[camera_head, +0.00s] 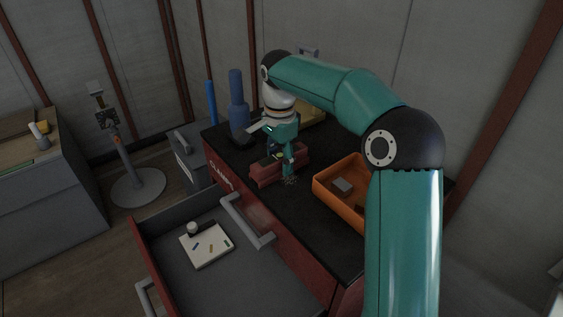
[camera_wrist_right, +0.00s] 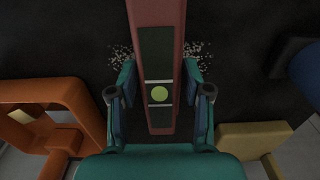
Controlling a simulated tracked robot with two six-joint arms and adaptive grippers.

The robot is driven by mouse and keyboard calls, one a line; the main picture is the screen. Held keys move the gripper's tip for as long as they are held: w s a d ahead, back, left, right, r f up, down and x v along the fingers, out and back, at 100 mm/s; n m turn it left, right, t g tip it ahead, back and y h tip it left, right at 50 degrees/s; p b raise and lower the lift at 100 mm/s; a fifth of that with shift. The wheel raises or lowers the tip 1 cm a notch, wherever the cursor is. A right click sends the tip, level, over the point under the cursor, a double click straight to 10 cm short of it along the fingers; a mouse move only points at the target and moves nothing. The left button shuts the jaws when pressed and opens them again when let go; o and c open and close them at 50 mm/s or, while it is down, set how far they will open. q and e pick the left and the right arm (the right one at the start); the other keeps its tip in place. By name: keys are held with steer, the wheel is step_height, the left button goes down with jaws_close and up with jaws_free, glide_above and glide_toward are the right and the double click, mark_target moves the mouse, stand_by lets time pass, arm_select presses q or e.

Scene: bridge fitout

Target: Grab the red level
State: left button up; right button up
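The red level (camera_head: 262,175) lies on the black top of a red cabinet. In the right wrist view the red level (camera_wrist_right: 160,120) runs up the middle, with a dark green face and a yellow-green round vial. My right gripper (camera_head: 288,165) is over the level, pointing down. In the right wrist view its two fingers (camera_wrist_right: 160,88) stand apart, one on each side of the level. I cannot tell whether they touch it. In the head view my gripper hides part of the level. My left gripper is not in view.
An orange tray (camera_head: 320,190) holding a grey block stands right of the level. A blue bottle-like thing (camera_head: 238,108) stands left. A yellow object (camera_wrist_right: 252,138) and an orange frame-like piece (camera_wrist_right: 85,95) flank my gripper. The cabinet's open drawer (camera_head: 180,280) sticks out in front.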

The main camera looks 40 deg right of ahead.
steer(key=c, duration=0.7)
steer(key=shift+r, duration=0.2)
steer(key=shift+c, duration=0.2)
